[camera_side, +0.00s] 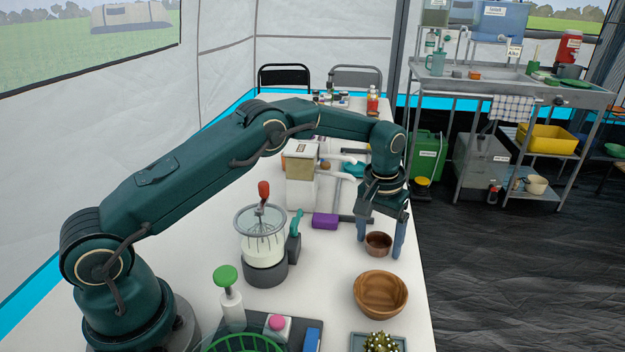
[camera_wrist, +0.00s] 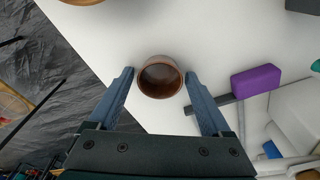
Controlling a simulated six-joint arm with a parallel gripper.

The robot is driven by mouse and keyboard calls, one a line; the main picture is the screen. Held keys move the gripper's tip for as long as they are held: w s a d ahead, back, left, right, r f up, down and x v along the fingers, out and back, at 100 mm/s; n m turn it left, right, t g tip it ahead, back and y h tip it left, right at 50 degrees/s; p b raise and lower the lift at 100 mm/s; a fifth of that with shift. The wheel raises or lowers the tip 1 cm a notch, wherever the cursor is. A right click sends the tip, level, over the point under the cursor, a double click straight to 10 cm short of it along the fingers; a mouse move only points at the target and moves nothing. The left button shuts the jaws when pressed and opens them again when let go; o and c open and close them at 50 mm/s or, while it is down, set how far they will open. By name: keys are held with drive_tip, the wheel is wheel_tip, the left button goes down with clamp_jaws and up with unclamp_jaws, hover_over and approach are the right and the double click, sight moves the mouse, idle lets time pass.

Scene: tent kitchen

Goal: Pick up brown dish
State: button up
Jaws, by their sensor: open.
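A small brown dish (camera_side: 378,243) stands upright on the white table near its right edge. In the wrist view the brown dish (camera_wrist: 160,77) shows its open top and empty inside. My gripper (camera_side: 381,250) points down over it with its blue fingers spread, one on each side. In the wrist view my gripper (camera_wrist: 158,74) is open, with the fingertips left and right of the dish and a gap at each side. Nothing is held.
A larger wooden bowl (camera_side: 381,295) stands in front of the dish. A purple block (camera_side: 325,220) and a mixer with a glass bowl (camera_side: 262,245) are to the left. The table's right edge is close, with dark floor (camera_side: 500,270) beyond.

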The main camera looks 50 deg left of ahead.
drive_tip(key=c, duration=0.8)
drive_tip(key=shift+o, duration=0.2)
wheel_tip(320, 180, up, 9)
idle(0.3)
